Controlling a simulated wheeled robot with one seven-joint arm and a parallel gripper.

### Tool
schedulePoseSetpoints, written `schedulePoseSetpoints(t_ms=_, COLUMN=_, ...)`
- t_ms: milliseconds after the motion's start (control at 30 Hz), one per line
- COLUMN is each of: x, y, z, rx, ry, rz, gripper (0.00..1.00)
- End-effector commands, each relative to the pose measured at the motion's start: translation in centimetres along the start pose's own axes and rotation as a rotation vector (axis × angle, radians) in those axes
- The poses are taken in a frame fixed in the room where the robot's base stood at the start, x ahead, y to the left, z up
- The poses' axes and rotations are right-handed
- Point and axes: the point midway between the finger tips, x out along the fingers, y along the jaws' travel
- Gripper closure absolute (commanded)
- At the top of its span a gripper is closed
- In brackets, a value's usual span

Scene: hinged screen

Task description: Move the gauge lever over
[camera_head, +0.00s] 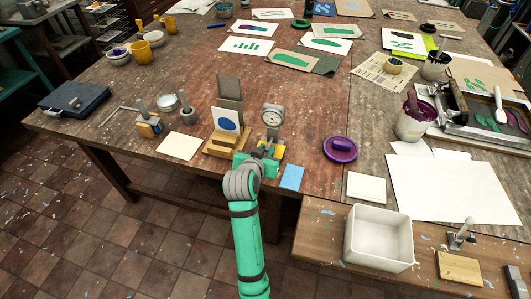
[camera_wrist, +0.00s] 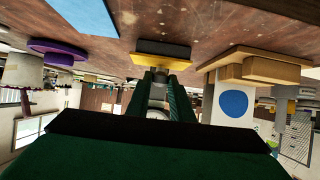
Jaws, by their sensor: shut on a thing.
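The gauge (camera_head: 272,116) has a round white dial on a grey stand and a yellow base (camera_head: 277,153), near the table's front edge. My gripper (camera_head: 264,154) reaches in low from the front, close against the stand. In the wrist view, which is upside down, the two green fingers (camera_wrist: 160,80) are shut on the gauge lever, just in front of the yellow base (camera_wrist: 161,49). The dial shows partly between the fingers. The lever itself is mostly hidden by the fingers, so its angle cannot be told.
A wooden stepped stand with a blue-dotted card (camera_head: 226,124) is close on the left. A white bin (camera_head: 378,238) stands on the lower bench at front right.

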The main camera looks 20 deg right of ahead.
Motion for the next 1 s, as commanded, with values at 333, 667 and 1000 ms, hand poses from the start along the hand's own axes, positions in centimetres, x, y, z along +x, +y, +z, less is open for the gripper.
schedulePoseSetpoints(t_ms=333, x=-0.3, y=-0.1, z=-0.7, rx=0.001, ry=0.006, rz=-0.002, gripper=0.92)
schedulePoseSetpoints(t_ms=667, x=-0.3, y=0.0, z=-1.8, rx=0.002, ry=0.008, rz=-0.002, gripper=0.92)
schedulePoseSetpoints(t_ms=1000, x=-0.5, y=-0.1, z=-2.6, rx=0.0, ry=0.007, rz=-0.003, gripper=0.93)
